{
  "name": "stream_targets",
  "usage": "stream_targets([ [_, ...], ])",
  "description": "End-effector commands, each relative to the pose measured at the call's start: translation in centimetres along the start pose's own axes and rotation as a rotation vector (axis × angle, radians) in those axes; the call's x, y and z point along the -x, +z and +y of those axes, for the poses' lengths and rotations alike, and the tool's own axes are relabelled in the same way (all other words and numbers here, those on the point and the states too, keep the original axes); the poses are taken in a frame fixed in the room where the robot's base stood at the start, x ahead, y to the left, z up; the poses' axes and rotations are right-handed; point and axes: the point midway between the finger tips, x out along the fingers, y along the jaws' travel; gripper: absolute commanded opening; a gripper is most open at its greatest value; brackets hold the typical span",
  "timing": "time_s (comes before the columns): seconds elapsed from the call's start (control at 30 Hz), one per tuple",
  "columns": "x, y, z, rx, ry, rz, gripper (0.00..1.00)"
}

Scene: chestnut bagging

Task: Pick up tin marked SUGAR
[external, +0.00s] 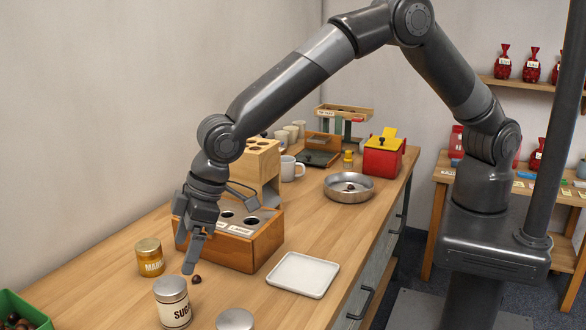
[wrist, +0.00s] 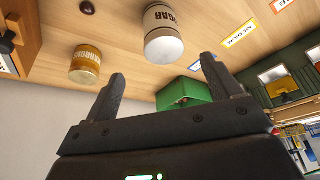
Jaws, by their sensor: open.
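The SUGAR tin (external: 172,303) is a cream tin with a silver lid and dark lettering, standing on the counter near the front. In the wrist view the SUGAR tin (wrist: 163,35) shows at the top, beyond and between my open fingertips. My gripper (external: 191,248) points down over the counter, behind the tin and to its upper right in the external view, apart from it. It also shows in the wrist view (wrist: 163,72), open, with nothing between its fingers.
An amber jar (external: 149,258) stands left of my gripper and a loose chestnut (external: 196,279) lies close to it. A wooden box with holes (external: 240,250) is just behind. A silver lid (external: 235,320), a white tray (external: 303,275) and a green bin (external: 22,309) are nearby.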

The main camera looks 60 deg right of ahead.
Motion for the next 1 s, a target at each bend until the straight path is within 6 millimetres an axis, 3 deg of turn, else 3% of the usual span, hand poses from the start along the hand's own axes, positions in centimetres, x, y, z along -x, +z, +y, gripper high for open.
stream_targets([
  [0.3,-4.4,0.0,-0.3,0.005,-0.001,-0.002,0.83],
  [0.57,-6.2,-0.1,-0.3,0.004,-0.001,0.0,0.83],
  [1.0,-10.9,-0.1,-0.4,0.003,-0.001,0.0,0.83],
])
